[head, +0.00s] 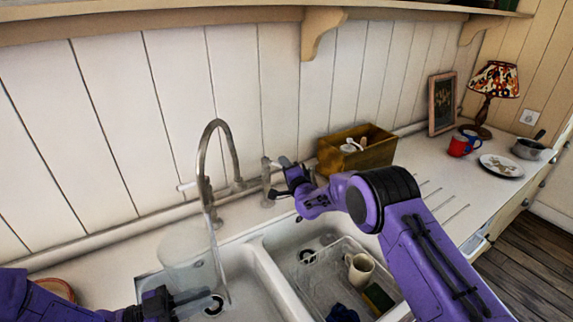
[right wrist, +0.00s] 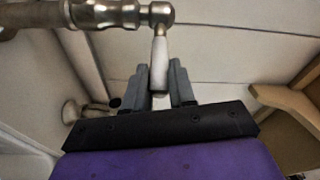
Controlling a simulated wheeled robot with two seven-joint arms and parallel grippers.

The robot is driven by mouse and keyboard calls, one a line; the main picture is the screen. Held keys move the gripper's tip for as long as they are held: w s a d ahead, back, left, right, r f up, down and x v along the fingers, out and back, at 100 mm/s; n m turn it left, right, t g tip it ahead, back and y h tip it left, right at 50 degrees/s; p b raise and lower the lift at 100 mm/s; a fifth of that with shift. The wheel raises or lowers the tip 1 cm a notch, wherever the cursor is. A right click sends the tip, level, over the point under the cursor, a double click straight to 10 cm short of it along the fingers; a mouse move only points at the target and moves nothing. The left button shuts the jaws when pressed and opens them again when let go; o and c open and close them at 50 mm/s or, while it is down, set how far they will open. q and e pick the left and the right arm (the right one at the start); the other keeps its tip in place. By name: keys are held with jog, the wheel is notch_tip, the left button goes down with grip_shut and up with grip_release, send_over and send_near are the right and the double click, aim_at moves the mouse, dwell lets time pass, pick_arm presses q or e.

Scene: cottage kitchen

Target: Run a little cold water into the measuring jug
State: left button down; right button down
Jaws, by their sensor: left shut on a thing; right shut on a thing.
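The clear measuring jug (head: 182,252) is over the left sink basin, faint against the white sink. My left gripper (head: 190,297) is shut on it, low on its near side; the exact contact is hard to see. The arched metal tap (head: 203,160) stands behind, its spout above the jug. A thin clear stream (head: 220,272) seems to run down from the spout by the jug's right side; I cannot tell whether it falls inside. My right gripper (head: 286,178) is shut on the tap's right lever (right wrist: 159,62), which shows between the fingers in the right wrist view.
The right basin holds a wire rack (head: 316,284) with a cream mug (head: 360,268) and a sponge (head: 378,297). A wooden box (head: 375,152) stands behind my right forearm. A red mug (head: 460,146), plate (head: 500,166), saucepan (head: 528,150) and lamp (head: 494,82) are far right.

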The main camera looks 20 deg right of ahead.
jog(key=shift+s+a+r+m+h, duration=0.1)
jog(key=shift+s+a+m+h, duration=0.2)
jog(key=shift+m+h, duration=0.5)
jog(key=shift+s+a+r+m+h, duration=0.1)
jog(key=shift+s+a+m+h, duration=0.2)
jog(key=shift+h, duration=0.8)
jog(key=shift+w, duration=0.1)
jog(key=c, duration=1)
grip_release()
jog(key=shift+f, duration=0.1)
jog(key=shift+o, duration=0.2)
jog(key=shift+a, duration=0.1)
jog(key=s+a, duration=0.2)
jog(key=s, duration=1)
jog(key=shift+f, duration=0.2)
jog(key=shift+a, duration=0.1)
